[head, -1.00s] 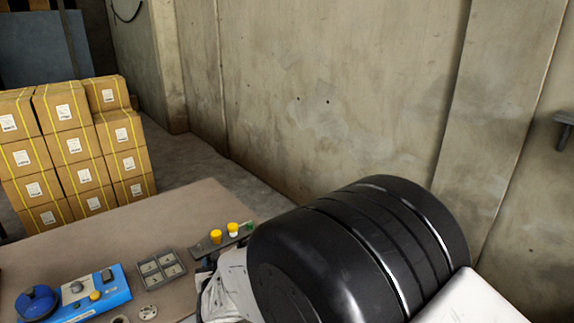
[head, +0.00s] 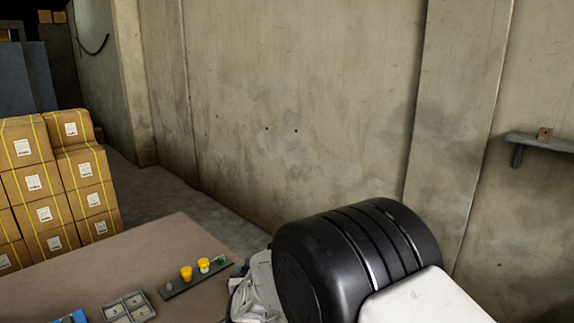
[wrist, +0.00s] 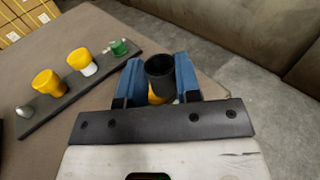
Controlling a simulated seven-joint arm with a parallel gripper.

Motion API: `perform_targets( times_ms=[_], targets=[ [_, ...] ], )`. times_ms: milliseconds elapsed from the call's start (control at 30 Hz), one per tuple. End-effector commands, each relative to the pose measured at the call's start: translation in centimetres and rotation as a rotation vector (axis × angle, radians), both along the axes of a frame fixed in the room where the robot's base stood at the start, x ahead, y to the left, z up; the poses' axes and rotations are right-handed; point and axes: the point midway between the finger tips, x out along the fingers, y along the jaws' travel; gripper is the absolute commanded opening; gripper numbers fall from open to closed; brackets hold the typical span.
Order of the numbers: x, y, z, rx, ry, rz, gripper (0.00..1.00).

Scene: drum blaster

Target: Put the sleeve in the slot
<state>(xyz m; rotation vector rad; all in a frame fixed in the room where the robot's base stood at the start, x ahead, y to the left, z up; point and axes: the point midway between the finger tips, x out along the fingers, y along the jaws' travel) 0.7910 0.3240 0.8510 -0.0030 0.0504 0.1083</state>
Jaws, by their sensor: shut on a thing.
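My gripper (wrist: 158,88) has blue fingers, shut on a dark, hollow cylinder (wrist: 160,70), which looks like the sleeve. Its open end faces the wrist camera. A yellow part shows just below it between the fingers; I cannot tell whether it belongs to it. In the head view my black and white arm hides the gripper and what it holds. A grey tray with square compartments (head: 106,311) lies on the table; I cannot tell whether one of these is the slot.
A dark strip (head: 172,291) on the brown table (head: 60,281) carries yellow, white and green pieces and shows in the wrist view (wrist: 28,128). Stacked cartons (head: 45,190) stand at left. A wall shelf (head: 545,142) holds a small brown block (head: 545,133).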

Motion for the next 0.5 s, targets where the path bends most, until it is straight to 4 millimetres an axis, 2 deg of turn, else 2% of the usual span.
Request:
perform_targets(
  times_ms=[33, 200, 500],
  targets=[
    [0.9, -1.4, -0.1, 0.000, 0.000, -0.020, 0.05],
    [3.4, -5.8, -0.1, 0.000, -0.001, -0.080, 0.05],
    [7.2, -13.8, -0.4, 0.000, -0.001, -0.186, 0.05]
  ],
)
